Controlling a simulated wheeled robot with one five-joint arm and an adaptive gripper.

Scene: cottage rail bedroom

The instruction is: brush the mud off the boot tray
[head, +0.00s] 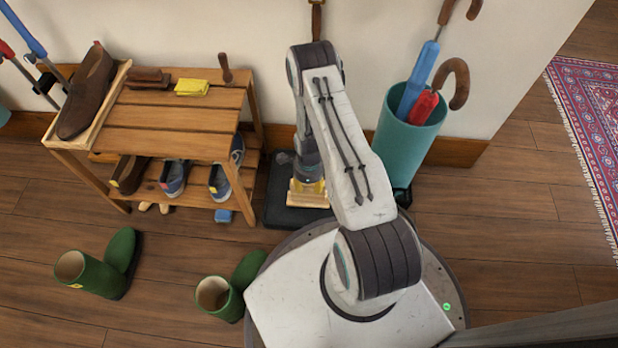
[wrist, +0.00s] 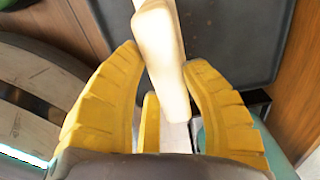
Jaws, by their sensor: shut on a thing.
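The dark boot tray (head: 283,208) lies on the floor between the shoe bench and the umbrella stand, partly hidden by my arm. It also fills the upper middle of the wrist view (wrist: 235,40). My gripper (head: 307,186) is over the tray, pointing down. Its yellow fingers (wrist: 163,60) are shut on a pale wooden brush (wrist: 160,38), whose handle runs between them. In the head view the pale wood of the brush (head: 308,199) shows just below the fingers. I cannot tell whether its bristles touch the tray.
A wooden shoe bench (head: 165,118) with shoes stands left of the tray. A teal umbrella stand (head: 408,140) is close on the right.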

